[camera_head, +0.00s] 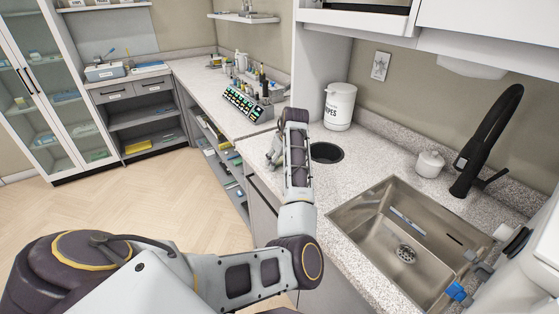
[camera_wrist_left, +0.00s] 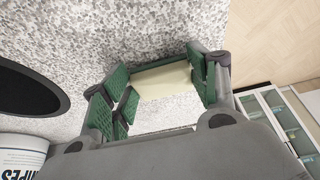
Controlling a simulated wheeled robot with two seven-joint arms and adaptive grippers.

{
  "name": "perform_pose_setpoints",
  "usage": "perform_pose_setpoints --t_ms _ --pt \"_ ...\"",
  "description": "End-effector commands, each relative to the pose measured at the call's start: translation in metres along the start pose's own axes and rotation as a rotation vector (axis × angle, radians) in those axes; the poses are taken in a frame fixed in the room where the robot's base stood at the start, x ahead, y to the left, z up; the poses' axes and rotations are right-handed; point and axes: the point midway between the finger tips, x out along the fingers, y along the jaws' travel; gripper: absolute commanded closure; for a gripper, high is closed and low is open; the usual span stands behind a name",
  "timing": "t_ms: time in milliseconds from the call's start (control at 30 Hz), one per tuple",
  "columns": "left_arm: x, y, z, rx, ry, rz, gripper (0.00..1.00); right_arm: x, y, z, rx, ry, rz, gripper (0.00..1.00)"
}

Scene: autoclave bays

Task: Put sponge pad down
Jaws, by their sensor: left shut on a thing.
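The sponge pad (camera_wrist_left: 165,82) is a pale cream block between the green-padded fingers of my left gripper (camera_wrist_left: 160,88) in the left wrist view. The gripper is shut on it, over the speckled grey countertop (camera_wrist_left: 150,30). I cannot tell whether the pad touches the counter. In the head view my left gripper (camera_head: 274,153) is at the counter's front edge, left of the round dark opening (camera_head: 326,153). The pad is hidden there.
A white wipes tub (camera_head: 339,106) stands behind the opening. A steel sink (camera_head: 375,222) with a black tap (camera_head: 487,140) is at the right, with a small white lidded jar (camera_head: 430,164) behind it. A rack of bottles (camera_head: 247,104) stands farther back. Bare counter lies between opening and sink.

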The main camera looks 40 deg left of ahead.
Motion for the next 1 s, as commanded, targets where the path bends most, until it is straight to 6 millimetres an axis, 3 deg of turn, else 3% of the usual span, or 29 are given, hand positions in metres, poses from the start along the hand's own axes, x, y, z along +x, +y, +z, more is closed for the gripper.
perform_pose_setpoints --t_ms 367,400,533,1000 --pt "0.0022 -0.0002 0.0010 0.001 0.000 -0.001 0.59 -0.0020 0.0006 -0.0009 0.000 0.001 0.000 0.60" --pt "0.0020 -0.0001 0.0008 0.001 0.000 -0.001 0.35 -0.0016 0.0006 -0.0008 0.000 0.001 0.000 0.60" --pt "0.0021 -0.0001 0.0008 0.001 0.000 -0.001 0.19 -0.0014 0.0005 -0.0008 0.000 0.001 0.000 0.60" --pt "0.0003 0.0002 -0.0001 0.000 0.001 0.001 0.19 0.0000 0.0002 -0.0004 0.000 0.000 0.000 0.60"
